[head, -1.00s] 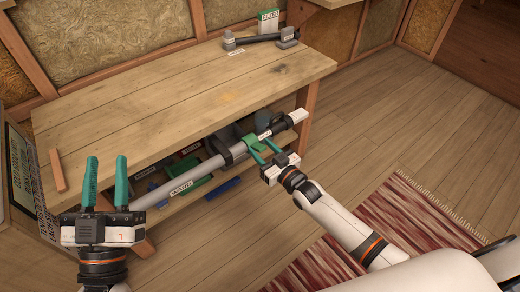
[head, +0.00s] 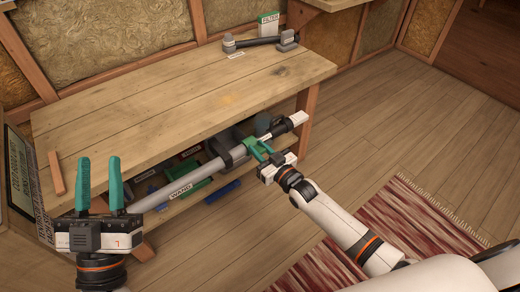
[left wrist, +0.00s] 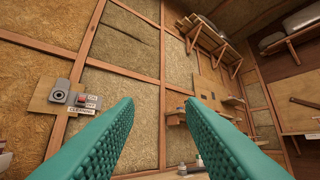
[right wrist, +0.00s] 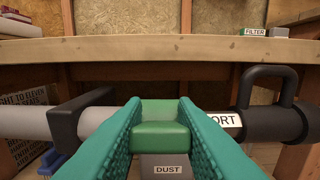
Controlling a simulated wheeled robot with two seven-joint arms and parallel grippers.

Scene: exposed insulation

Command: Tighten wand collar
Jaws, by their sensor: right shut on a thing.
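The wand (head: 207,172) is a long grey tube, labelled WAND, lying along the front of the workbench. Its green collar (head: 253,144) is near its right end and also shows in the right wrist view (right wrist: 160,133). My right gripper (head: 264,151) is shut on the collar, one finger on each side of it. A port (right wrist: 268,122) with a black body and a partly hidden label lies right of the collar. The joint between tube and port is partly hidden by the fingers. My left gripper (head: 100,185) is open and empty, fingers up, near the wand's left end.
The workbench top (head: 170,100) is mostly bare, with a grey tool (head: 260,41) and a FILTER box (head: 268,24) at the back. A black bracket (right wrist: 75,120) surrounds the tube. Bins (head: 190,168) stand on the lower shelf. A striped rug (head: 410,225) lies right.

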